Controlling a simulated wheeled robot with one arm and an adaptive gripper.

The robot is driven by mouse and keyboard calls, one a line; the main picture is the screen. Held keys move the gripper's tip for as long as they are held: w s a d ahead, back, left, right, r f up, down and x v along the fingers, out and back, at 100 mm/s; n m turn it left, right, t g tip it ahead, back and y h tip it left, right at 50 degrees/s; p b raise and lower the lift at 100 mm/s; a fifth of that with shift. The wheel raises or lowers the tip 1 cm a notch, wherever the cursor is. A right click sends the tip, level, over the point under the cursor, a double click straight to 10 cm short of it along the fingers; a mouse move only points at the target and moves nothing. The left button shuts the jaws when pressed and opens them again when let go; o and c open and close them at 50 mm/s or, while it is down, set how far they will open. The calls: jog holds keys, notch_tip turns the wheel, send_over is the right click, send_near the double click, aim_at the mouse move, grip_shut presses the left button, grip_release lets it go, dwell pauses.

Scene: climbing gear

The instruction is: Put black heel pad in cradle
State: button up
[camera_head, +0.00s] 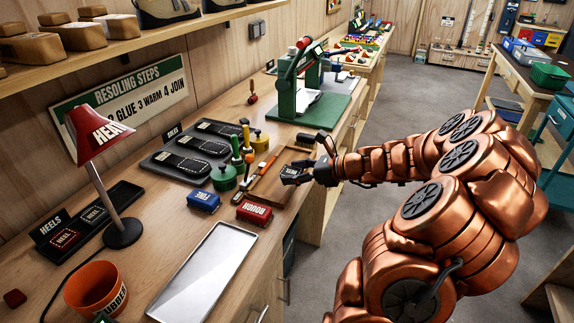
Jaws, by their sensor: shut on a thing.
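My gripper (312,170) reaches in from the right over the workbench and is shut on a small black pad (292,174) with white lettering, which looks like the black heel pad. The fingers partly hide it. The pad is over or at the front part of a shallow wooden tray (262,193); I cannot tell if it touches it. No part is clearly marked as the cradle.
A blue block (202,201) and a red block (254,212) lie left of the gripper, with an empty metal tray (205,275) in front.

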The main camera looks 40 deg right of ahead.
aim_at(287, 166)
jog(key=w+d, duration=0.1)
jog(key=w, duration=0.1)
jog(key=w+d+p, duration=0.1)
jog(key=w, duration=0.2)
jog(key=w+d+f, duration=0.1)
jog(key=w, duration=0.2)
jog(key=shift+d, duration=0.2)
jog(key=shift+f+p, duration=0.55)
jog(key=shift+f, duration=1.15)
jog(key=o, duration=1.1)
jog(key=shift+o, duration=0.2)
